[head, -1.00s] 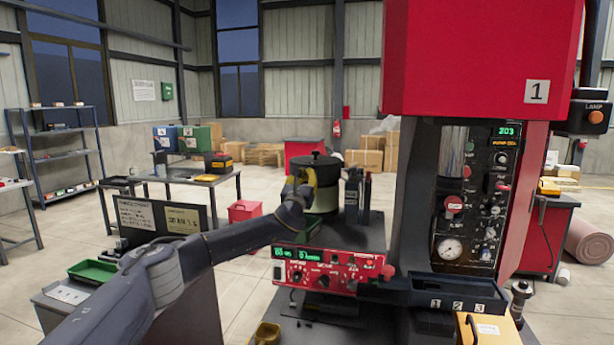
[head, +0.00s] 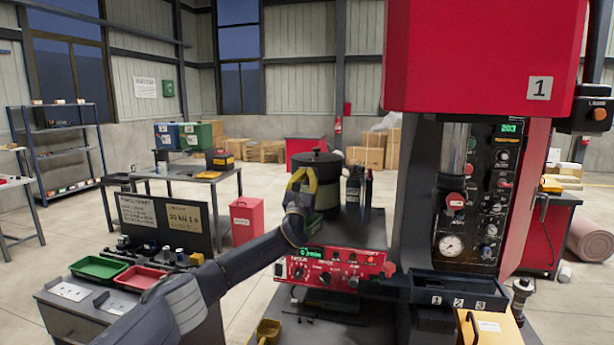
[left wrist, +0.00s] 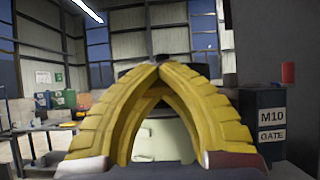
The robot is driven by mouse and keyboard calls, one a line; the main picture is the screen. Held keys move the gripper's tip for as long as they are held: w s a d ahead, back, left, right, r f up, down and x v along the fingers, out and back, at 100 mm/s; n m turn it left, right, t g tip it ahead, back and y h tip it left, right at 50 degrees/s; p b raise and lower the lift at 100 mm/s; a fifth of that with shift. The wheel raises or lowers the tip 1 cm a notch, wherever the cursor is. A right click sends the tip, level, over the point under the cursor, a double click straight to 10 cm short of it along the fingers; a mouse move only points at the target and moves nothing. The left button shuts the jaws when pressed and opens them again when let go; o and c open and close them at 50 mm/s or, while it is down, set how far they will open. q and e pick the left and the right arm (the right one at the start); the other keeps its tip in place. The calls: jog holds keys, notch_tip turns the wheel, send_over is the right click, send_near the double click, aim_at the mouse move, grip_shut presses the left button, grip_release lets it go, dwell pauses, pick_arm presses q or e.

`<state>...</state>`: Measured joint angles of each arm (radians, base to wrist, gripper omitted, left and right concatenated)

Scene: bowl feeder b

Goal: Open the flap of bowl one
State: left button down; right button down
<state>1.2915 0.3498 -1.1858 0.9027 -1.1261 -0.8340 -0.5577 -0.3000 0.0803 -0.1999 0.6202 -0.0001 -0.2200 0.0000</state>
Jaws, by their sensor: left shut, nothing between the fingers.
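In the left wrist view the fingertips (left wrist: 156,72) meet in an arch. A pale green surface (left wrist: 165,138) shows between and behind the fingers, with a dark rim above it, partly hidden. I cannot tell whether it is the flap, or whether the fingers touch it. My right gripper is not in view.
Dark cylinders (head: 354,188) stand close to the bowl's right; a dark block marked M10 GATE (left wrist: 271,124) is at right in the wrist view. The tall red press (head: 470,60) is to the right. Green (head: 98,267) and red (head: 139,278) trays lie at left.

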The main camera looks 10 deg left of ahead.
pick_arm(q)
jog(key=shift+s+r, duration=0.1)
jog(key=shift+r, duration=0.4)
jog(key=c, duration=1.1)
grip_release()
jog(key=shift+c, duration=0.2)
jog(key=o, duration=0.3)
jog(key=shift+s+d+r, duration=0.1)
jog(key=shift+s+d, duration=0.1)
jog(key=shift+d, duration=0.05)
jog(key=shift+w+a+f, duration=0.15)
jog(key=shift+f, duration=0.15)
jog(key=shift+v, duration=0.75)
jog(key=v, duration=1)
jog(key=shift+f, duration=0.2)
